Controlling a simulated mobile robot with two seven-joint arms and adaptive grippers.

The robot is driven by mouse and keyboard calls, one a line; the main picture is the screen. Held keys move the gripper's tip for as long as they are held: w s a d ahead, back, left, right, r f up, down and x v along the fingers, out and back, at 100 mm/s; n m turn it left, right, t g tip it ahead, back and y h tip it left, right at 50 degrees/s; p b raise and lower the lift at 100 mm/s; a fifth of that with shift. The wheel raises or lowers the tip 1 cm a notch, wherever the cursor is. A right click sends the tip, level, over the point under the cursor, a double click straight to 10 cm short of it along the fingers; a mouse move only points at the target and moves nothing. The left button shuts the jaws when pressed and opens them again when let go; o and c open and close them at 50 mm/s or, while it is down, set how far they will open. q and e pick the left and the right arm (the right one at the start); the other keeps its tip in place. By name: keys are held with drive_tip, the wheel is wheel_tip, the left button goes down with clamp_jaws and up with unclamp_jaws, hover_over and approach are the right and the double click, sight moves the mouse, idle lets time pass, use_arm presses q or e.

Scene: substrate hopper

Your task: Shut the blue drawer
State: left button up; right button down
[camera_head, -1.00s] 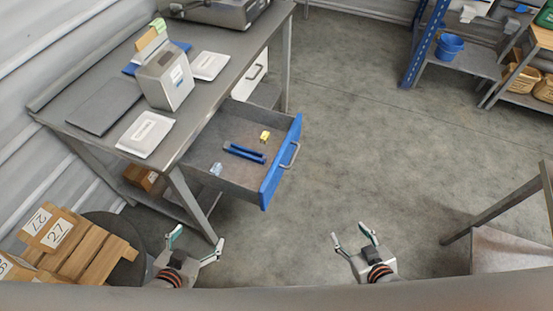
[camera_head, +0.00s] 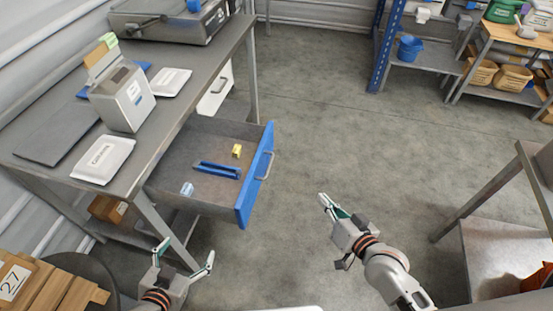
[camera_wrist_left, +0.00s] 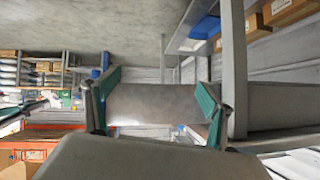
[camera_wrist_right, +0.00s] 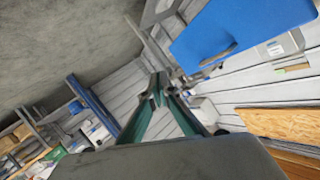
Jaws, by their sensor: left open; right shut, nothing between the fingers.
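The blue drawer (camera_head: 256,176) stands pulled out from under the grey workbench, with a grey handle (camera_head: 265,165) on its blue front. Inside lie a dark blue tool (camera_head: 217,170), a small yellow item (camera_head: 237,151) and a small pale blue item (camera_head: 187,189). The drawer's blue front also shows large in the right wrist view (camera_wrist_right: 240,30). My right gripper (camera_head: 328,203) is shut and empty, over the floor to the right of the drawer and apart from it. My left gripper (camera_head: 186,253) is open and empty, in front of the bench leg, nearer than the drawer.
The workbench (camera_head: 175,105) carries a box, white packets and a machine. A white drawer (camera_head: 216,90) below it is slightly out. Wooden boxes (camera_head: 45,290) stand at the lower left. Another table (camera_head: 490,195) is at right. The floor (camera_head: 330,120) right of the drawer is clear.

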drive_tip(key=w+a+m+t+y+b, duration=0.1)
drive_tip(key=w+a+m+y+b, duration=0.1)
drive_tip(key=w+m+b, duration=0.3)
drive_tip(key=m+t+y+b, duration=0.1)
drive_tip(key=m+t+b, duration=0.1)
drive_tip(key=m+b, duration=0.5)
approach(273, 139)
drive_tip(key=w+d, duration=0.2)
drive_tip(key=w, duration=0.1)
use_arm(q)
wheel_tip(273, 139, down, 11)
drive_tip(key=s+d, duration=0.1)
drive_tip(key=shift+s+d+m+g, duration=0.2)
drive_tip(key=shift+s+m+g, duration=0.1)
drive_tip(key=shift+s+g, duration=0.1)
use_arm(e)
drive_tip(key=shift+w+a+r, duration=0.1)
drive_tip(key=shift+w+a, duration=0.2)
drive_tip(key=shift+a, duration=0.45)
drive_tip(key=shift+w+a, duration=0.35)
drive_tip(key=shift+a, duration=0.4)
drive_tip(key=shift+w+a, duration=0.3)
drive_tip(key=shift+a, duration=0.45)
use_arm(q)
drive_tip(key=shift+a+r, duration=0.1)
